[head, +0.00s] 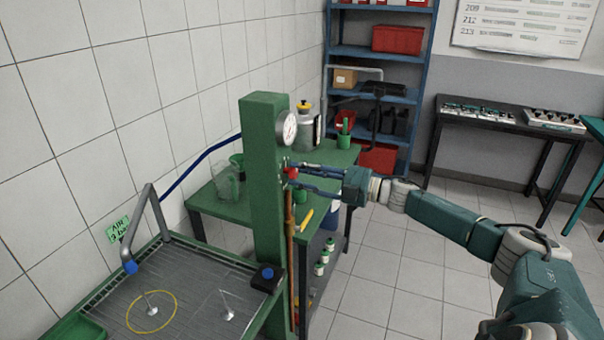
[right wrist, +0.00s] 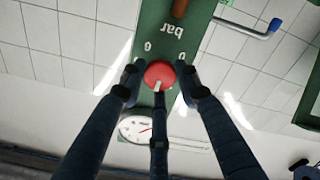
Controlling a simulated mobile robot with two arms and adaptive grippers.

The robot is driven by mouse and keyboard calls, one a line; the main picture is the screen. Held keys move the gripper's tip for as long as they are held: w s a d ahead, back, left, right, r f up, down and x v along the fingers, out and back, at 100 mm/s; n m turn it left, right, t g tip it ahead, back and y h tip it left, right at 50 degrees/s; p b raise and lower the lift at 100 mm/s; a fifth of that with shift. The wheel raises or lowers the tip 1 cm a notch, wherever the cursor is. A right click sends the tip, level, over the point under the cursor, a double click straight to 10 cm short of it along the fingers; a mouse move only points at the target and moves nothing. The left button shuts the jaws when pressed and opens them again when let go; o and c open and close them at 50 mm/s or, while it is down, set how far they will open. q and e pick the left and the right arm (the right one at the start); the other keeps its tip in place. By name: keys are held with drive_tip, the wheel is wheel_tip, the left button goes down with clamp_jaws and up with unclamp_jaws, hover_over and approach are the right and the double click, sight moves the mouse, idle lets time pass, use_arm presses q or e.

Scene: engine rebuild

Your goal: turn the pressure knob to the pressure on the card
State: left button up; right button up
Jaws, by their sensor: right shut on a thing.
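The red pressure knob (head: 291,173) sits on the green post (head: 264,190), below a round white gauge (head: 289,128). My right gripper (head: 292,178) reaches in from the right and is shut on the knob. In the right wrist view the fingers surround the red knob (right wrist: 160,72), which has a white pointer mark. The panel (right wrist: 172,30) there reads "bar" upside down, with small digits either side of the knob. The gauge (right wrist: 138,130) shows below; its reading is too small to tell. A green card (head: 118,229) on the wall starts with "AIR"; its lower line is unclear. My left gripper is out of view.
A wash basin (head: 190,262) with a bent spout stands at the lower left. A green table (head: 228,210) behind the post holds a jug, a canister and a cup. A blue shelf (head: 380,52) stands at the back. The floor at right is clear.

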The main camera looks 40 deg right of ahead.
drive_tip(key=shift+f, duration=0.1)
drive_tip(key=o, duration=1.1)
drive_tip(key=shift+o, duration=0.2)
drive_tip(key=shift+s+d, duration=0.1)
drive_tip(key=v, duration=1.1)
drive_tip(key=shift+s+d, duration=0.15)
drive_tip(key=shift+s, duration=0.2)
